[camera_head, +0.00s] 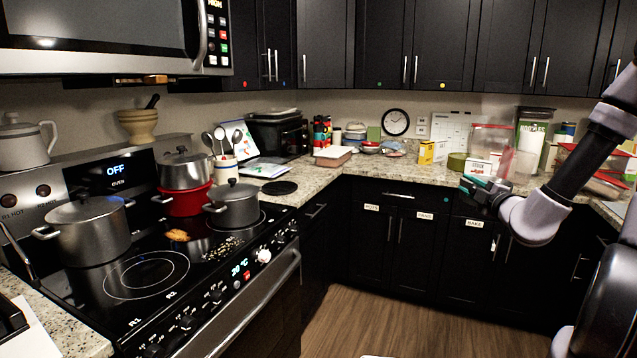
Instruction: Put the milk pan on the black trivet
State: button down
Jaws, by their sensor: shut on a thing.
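A grey lidded pan (234,206) stands on the stove's back right burner; I take it as the milk pan, but cannot be sure. The black trivet (280,188) is a flat dark disc on the counter just right of the stove, with nothing on it. My gripper (472,186) is far to the right, in front of the right counter's edge, apart from pan and trivet. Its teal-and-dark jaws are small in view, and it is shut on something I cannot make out.
A steel lidded pot (186,172) is stacked on a red pot (185,202) beside the grey pan. A utensil crock (226,170) stands behind. Boxes and containers crowd the right counter.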

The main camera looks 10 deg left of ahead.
aim_at(283, 192)
jog(key=i+l+u, duration=0.2)
jog(key=i, duration=0.15)
jog(key=i+u, duration=0.15)
jog(key=i, duration=0.25)
jog(key=i+l+u, duration=0.15)
jog(key=u, duration=0.35)
jog(key=i+l+u, duration=0.25)
jog(key=u, duration=0.25)
jog(key=i+l+u, duration=0.15)
jog(key=l+u, duration=0.3)
jog(key=j, duration=0.1)
